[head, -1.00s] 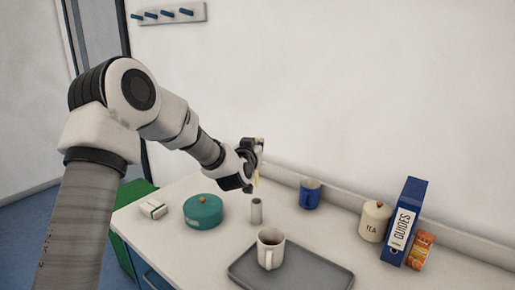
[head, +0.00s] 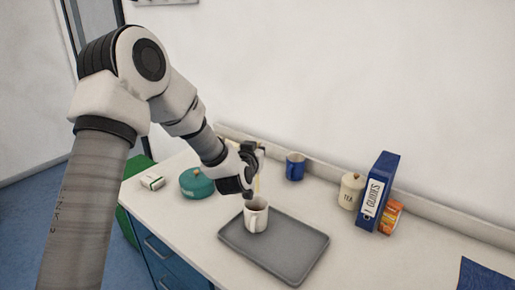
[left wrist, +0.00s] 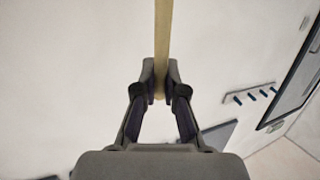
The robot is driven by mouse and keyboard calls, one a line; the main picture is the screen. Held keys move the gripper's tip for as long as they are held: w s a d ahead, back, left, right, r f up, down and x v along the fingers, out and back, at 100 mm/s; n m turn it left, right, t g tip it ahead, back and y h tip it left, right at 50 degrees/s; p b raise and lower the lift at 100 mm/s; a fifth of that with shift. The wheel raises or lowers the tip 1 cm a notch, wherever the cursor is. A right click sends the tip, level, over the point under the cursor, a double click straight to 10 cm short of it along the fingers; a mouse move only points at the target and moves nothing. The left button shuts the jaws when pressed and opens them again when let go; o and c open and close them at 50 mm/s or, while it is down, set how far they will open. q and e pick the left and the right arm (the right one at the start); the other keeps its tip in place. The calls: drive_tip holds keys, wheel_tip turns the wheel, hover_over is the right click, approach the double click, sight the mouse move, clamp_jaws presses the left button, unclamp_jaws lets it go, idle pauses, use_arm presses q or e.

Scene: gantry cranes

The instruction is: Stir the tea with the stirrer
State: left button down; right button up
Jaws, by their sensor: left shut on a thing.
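My left gripper (head: 250,160) is shut on a thin, pale wooden stirrer (head: 258,184) and holds it upright above the white mug. The stirrer also shows in the left wrist view (left wrist: 163,35), between the shut fingertips (left wrist: 160,78). The white mug (head: 254,218) stands on the grey tray. The stirrer's lower end is close to the mug's rim; I cannot tell whether it is inside. The tea in the mug is too small to make out. My right gripper is not in view.
The grey tray (head: 290,254) has bare room right of the mug. A teal pot (head: 196,184) and small white box (head: 152,181) stand left. A blue mug (head: 295,167), tea canister (head: 350,192), blue binder (head: 377,190) and orange packet (head: 391,217) stand along the back.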

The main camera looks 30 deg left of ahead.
sight(257, 183)
use_arm(q)
drive_tip(key=shift+s+f+b, duration=0.15)
drive_tip(key=shift+f+b, duration=2.05)
drive_tip(key=shift+f, duration=0.9)
drive_tip(key=shift+s+f+b, duration=0.15)
drive_tip(key=shift+f+b, duration=2)
drive_tip(key=shift+f, duration=0.9)
